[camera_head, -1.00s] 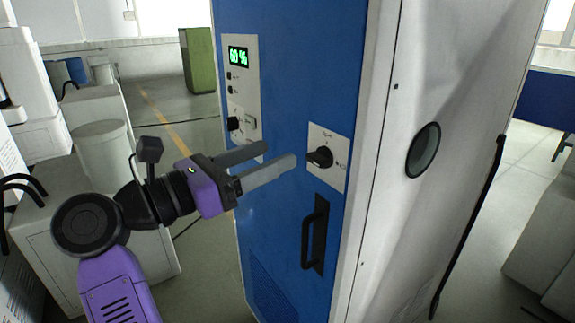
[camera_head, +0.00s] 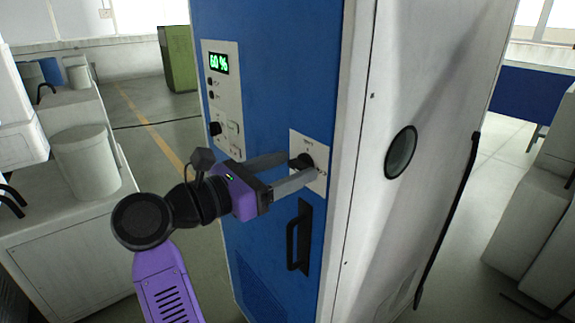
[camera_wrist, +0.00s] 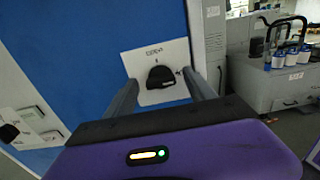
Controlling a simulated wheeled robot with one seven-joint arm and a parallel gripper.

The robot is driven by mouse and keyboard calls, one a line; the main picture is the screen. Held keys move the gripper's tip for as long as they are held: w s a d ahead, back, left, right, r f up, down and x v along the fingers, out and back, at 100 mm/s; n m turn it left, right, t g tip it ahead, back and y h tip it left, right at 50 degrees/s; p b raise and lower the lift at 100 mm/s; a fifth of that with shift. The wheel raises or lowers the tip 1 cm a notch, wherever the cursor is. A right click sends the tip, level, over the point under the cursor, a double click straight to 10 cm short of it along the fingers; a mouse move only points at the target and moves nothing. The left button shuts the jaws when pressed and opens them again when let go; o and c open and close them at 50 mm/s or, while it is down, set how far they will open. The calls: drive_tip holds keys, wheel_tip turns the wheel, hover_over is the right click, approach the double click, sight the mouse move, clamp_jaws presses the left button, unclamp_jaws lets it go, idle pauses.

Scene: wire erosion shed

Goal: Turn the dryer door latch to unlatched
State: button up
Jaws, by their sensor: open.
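The dryer door latch is a black knob (camera_head: 301,161) on a white plate (camera_head: 322,150), on the blue front of the dryer. In the wrist view the knob (camera_wrist: 160,77) sits on its plate (camera_wrist: 144,62), ahead of my fingers. My gripper (camera_head: 294,170) is open, with its two grey fingertips close to the knob. In the wrist view the fingers of my gripper (camera_wrist: 162,92) stand to the left and right of the knob. I cannot tell whether either finger touches it. A finger partly covers the knob in the head view.
A black door handle (camera_head: 298,238) is below the latch. A control panel (camera_head: 232,115) with a green "60 %" display is to the left. The white dryer side with a round window (camera_head: 400,152) is to the right. A white cylinder (camera_head: 85,160) stands at left.

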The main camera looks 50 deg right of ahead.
drive_tip(key=shift+c, duration=0.4)
drive_tip(key=c, duration=1.3)
drive_tip(key=shift+f+n+b, duration=0.1)
drive_tip(key=shift+n+b, duration=0.3)
drive_tip(key=shift+b, duration=0.15)
drive_tip(key=n+b, duration=0.2)
drive_tip(key=shift+w+f+n+b, duration=0.1)
drive_tip(key=shift+f+n+b, duration=0.05)
drive_tip(key=shift+n+b, duration=0.25)
drive_tip(key=n+b, duration=0.2)
drive_tip(key=n, duration=0.2)
drive_tip(key=shift+w+n, duration=0.1)
drive_tip(key=shift+n, duration=0.2)
drive_tip(key=n+b, duration=0.1)
drive_tip(key=n, duration=0.3)
drive_tip(key=shift+n+b, duration=0.3)
drive_tip(key=shift+b, duration=0.05)
drive_tip(key=n, duration=0.5)
drive_tip(key=shift+w, duration=0.1)
